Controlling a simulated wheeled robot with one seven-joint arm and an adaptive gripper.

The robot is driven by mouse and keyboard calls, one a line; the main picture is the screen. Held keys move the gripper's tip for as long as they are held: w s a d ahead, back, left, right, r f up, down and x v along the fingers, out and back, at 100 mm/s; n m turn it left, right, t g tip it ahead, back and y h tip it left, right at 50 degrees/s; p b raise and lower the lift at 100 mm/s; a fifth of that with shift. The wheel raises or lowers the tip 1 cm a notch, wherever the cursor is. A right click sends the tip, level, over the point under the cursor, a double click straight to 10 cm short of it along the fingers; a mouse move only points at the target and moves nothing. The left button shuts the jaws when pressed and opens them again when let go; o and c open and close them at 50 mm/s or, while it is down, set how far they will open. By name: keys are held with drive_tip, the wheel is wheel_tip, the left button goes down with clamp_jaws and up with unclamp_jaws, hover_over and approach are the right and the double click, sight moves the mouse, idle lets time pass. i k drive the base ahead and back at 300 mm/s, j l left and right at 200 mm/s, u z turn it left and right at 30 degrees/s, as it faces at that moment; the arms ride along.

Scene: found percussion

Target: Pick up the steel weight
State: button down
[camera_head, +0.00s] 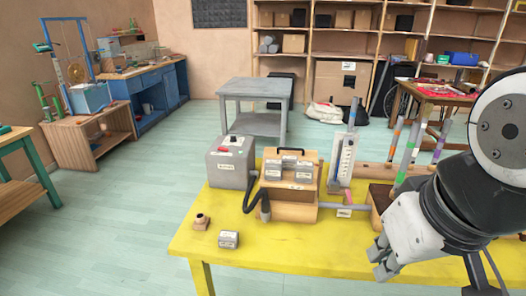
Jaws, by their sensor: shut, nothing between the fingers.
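A small grey metal-looking block (228,239) with a white label lies near the front left edge of the yellow table (290,255). Its label is too small to read, so I cannot be sure it is the steel weight. Similar grey labelled blocks (274,171) sit on a wooden box (292,206) further back. My gripper (379,262) is at the right, over the front part of the table. It is shut and empty, well to the right of the small grey block and apart from it.
A grey box with a red knob (231,160) and a dark hose stand beside the wooden box. A small brown piece (200,222) lies left of the small block. Upright coloured tubes (405,153) stand near my arm. The front middle of the table is clear.

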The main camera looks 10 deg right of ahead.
sight(288, 160)
drive_tip(key=i+l, duration=0.1)
drive_tip(key=i, duration=0.35)
drive_tip(key=i+l, duration=0.1)
drive_tip(key=i, duration=0.35)
drive_tip(key=i+l+u, duration=0.1)
drive_tip(key=i, duration=0.35)
